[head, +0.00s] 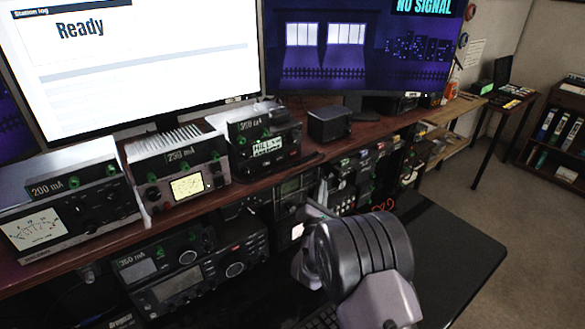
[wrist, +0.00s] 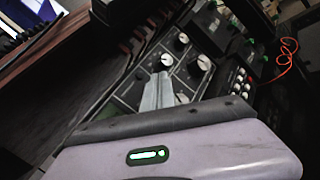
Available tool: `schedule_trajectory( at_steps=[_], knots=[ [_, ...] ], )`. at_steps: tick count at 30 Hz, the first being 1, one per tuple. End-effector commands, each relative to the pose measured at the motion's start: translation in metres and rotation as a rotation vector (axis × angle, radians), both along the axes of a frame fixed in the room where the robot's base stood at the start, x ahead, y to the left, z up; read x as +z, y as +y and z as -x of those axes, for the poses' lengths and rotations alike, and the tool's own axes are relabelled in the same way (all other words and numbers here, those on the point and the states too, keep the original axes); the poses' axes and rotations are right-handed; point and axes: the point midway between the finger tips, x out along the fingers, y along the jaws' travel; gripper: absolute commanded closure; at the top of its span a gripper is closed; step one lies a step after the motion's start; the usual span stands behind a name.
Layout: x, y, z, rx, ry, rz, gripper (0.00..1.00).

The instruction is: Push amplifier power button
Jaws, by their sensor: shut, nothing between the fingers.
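Several boxy units stand on the wooden shelf in the head view: one marked 200 mA with a dial meter (head: 75,212), one marked about 250 mA with a lit meter (head: 178,172), and one marked about 350 mA (head: 265,143). I cannot tell which is the amplifier, and no power button can be made out. My gripper (wrist: 160,80) is shut and empty in the wrist view. Its fingers point at a dark panel with several knobs (wrist: 203,63) and cover part of it; contact cannot be told. In the head view my wrist hides much of the fingers.
Radios (head: 190,265) sit below the shelf (head: 215,195), whose edge runs above the dark desk (head: 445,235). A red cable (head: 382,207) lies right of the equipment; it also shows in the wrist view (wrist: 288,48). The desk's right side is clear.

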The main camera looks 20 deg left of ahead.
Motion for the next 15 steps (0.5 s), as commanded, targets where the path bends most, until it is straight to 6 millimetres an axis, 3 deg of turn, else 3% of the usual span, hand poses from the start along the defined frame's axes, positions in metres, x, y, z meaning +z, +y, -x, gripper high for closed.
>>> schedule_trajectory(
  at_steps=[10,15],
  knots=[
    [0.000,-0.006,0.004,-0.001,-0.001,0.001,1.00],
    [-0.001,-0.026,0.015,-0.001,0.000,0.001,1.00]
  ],
)
